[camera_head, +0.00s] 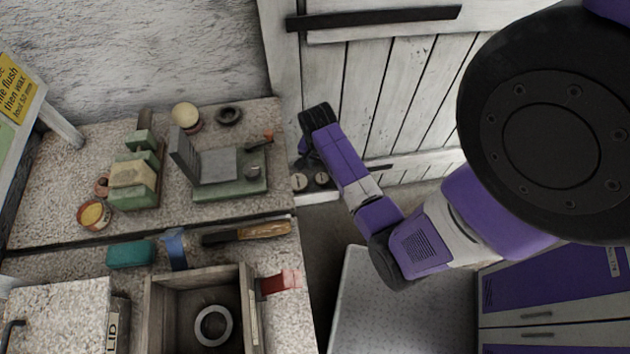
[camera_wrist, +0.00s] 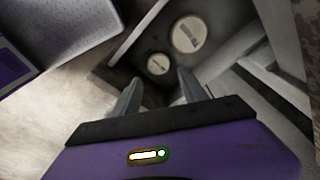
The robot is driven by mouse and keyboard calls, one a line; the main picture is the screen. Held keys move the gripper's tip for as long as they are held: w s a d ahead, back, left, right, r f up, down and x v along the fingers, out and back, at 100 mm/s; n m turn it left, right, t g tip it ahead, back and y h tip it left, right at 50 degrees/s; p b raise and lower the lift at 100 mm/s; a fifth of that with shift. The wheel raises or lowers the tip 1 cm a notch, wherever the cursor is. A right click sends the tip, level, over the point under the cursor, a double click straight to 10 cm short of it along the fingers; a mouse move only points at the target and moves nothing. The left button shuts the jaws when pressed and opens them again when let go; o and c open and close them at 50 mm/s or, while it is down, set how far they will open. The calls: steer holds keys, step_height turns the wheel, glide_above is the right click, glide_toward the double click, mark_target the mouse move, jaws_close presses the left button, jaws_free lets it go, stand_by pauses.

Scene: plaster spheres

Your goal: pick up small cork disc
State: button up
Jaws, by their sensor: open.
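My gripper (camera_head: 306,160) is beside the right edge of the worktop, low by the plank door. In the wrist view its two fingers (camera_wrist: 158,95) are apart with nothing between them. Beyond them are two pale round pieces with dark marks, a larger one (camera_wrist: 187,33) and a smaller one (camera_wrist: 158,64), set on a dark surface. They also show in the head view, left piece (camera_head: 300,181) and right piece (camera_head: 321,179), just below the gripper. Neither is clearly cork, and I cannot tell which thing is the small cork disc.
The speckled worktop (camera_head: 60,228) holds a round cream-topped piece (camera_head: 185,115), a dark ring (camera_head: 229,115), green blocks (camera_head: 135,175), a yellow-filled tin (camera_head: 95,215) and a wooden box (camera_head: 155,310) with a white ring inside. Frame bars (camera_wrist: 245,75) stand close around the pale pieces.

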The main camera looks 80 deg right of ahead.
mark_target(322, 178)
steer(key=shift+s+a+f, duration=0.1)
steer(key=shift+s+a, duration=0.05)
steer(key=shift+f, duration=0.25)
steer(key=shift+d+f, duration=0.2)
steer(key=shift+f, duration=1)
steer(key=shift+d+f, duration=0.15)
steer(key=shift+f, duration=1)
steer(key=shift+d+f, duration=0.2)
steer(key=shift+f, duration=1)
steer(key=c, duration=1)
